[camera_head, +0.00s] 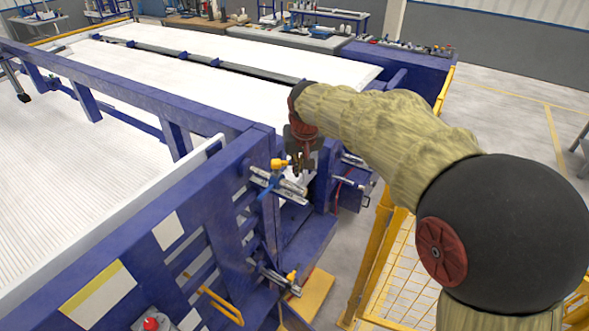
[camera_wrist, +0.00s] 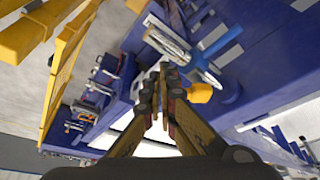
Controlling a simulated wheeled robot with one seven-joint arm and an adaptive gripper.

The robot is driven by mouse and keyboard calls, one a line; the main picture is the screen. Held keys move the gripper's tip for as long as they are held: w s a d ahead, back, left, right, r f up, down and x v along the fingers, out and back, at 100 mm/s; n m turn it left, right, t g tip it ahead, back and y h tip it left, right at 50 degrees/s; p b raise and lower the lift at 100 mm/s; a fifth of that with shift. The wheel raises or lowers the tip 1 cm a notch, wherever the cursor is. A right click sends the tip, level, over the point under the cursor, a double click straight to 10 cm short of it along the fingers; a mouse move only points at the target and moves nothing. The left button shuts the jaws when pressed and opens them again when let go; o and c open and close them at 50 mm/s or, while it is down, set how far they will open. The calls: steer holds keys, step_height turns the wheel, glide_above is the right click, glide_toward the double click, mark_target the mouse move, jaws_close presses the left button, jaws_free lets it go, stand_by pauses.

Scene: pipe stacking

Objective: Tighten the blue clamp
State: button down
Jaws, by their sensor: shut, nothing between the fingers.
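The blue clamp (camera_head: 268,187) is mounted on the blue frame, with silver metal parts and an orange knob (camera_head: 279,163) beside it. My gripper (camera_head: 299,166) points down just right of the knob, close to the clamp. In the wrist view my gripper (camera_wrist: 164,72) is shut, its fingertips together. The clamp's blue part (camera_wrist: 205,73) and the orange knob (camera_wrist: 200,93) lie right of the fingertips. I cannot tell whether the fingertips touch the clamp. My arm and gripper hide part of the frame behind.
A second clamp with an orange knob (camera_head: 291,275) sits lower on the frame. A yellow fence (camera_head: 376,245) stands close on the right, below my arm. A large white ribbed surface (camera_head: 75,145) fills the left. Open floor (camera_head: 505,115) lies at the far right.

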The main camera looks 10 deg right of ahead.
steer(key=w+d+n+y, duration=0.1)
steer(key=w+n+y, duration=0.1)
steer(key=w+n, duration=0.4)
steer(key=shift+d+n+g+y, duration=0.25)
steer(key=shift+n+g+y, duration=0.05)
steer(key=shift+n, duration=0.2)
stand_by(0.4)
stand_by(0.3)
